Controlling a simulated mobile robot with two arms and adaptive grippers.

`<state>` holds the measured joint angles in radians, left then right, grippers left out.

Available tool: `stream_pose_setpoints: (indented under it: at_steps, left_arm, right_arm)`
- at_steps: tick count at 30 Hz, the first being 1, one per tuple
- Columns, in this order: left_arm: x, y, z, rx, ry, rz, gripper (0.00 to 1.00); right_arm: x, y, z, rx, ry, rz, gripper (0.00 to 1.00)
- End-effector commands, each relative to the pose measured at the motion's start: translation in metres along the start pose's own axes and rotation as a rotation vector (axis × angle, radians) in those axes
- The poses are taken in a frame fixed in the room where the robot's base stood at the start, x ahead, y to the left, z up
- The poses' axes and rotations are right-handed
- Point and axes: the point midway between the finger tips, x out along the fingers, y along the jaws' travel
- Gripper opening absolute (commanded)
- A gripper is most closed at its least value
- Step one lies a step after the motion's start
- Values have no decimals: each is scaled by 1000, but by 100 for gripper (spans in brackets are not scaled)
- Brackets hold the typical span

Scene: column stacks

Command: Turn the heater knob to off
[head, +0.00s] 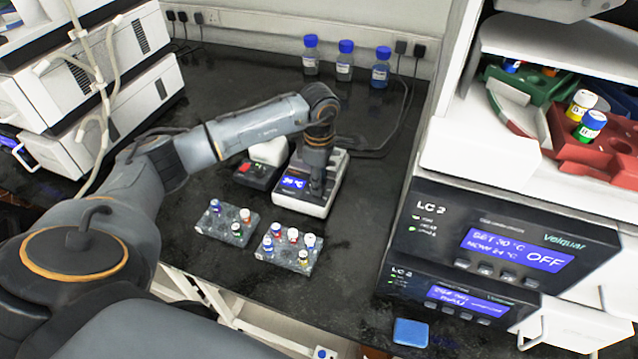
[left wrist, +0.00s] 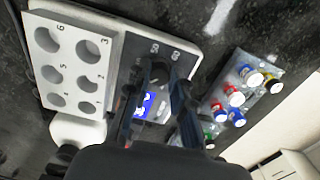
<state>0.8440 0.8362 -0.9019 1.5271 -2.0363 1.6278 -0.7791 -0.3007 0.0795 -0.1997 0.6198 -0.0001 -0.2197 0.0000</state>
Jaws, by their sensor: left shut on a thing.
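The heater (head: 301,207) is a white box on the dark bench, with a lit blue display (head: 293,182) that seems to read 30 °C. My left gripper (head: 316,190) points down onto its top, at the right of the display. In the left wrist view the gripper (left wrist: 160,76) is shut on a small dark part of the heater's panel, which I take to be the knob. The fingers hide most of the knob, so its setting cannot be read. A block with numbered holes (left wrist: 68,62) sits on the heater. My right gripper is not in view.
Two grey vial racks (head: 240,213) (head: 275,258) stand in front of the heater. A small dark device (head: 247,177) is at its left. Blue-capped bottles (head: 345,62) stand at the back. A LC stack (head: 440,225) with displays is on the right.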

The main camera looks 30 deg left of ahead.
Motion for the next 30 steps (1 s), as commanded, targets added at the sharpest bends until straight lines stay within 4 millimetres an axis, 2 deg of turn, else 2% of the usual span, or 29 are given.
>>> stream_pose_setpoints:
  at_steps: [12, 30]
  left_arm:
    - [1, 2, -1, -395, 1, 2, 0]
    - [0, 2, -2, -955, 1, 1, 0]
  right_arm:
    - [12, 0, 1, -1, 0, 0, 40]
    - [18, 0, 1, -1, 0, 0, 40]
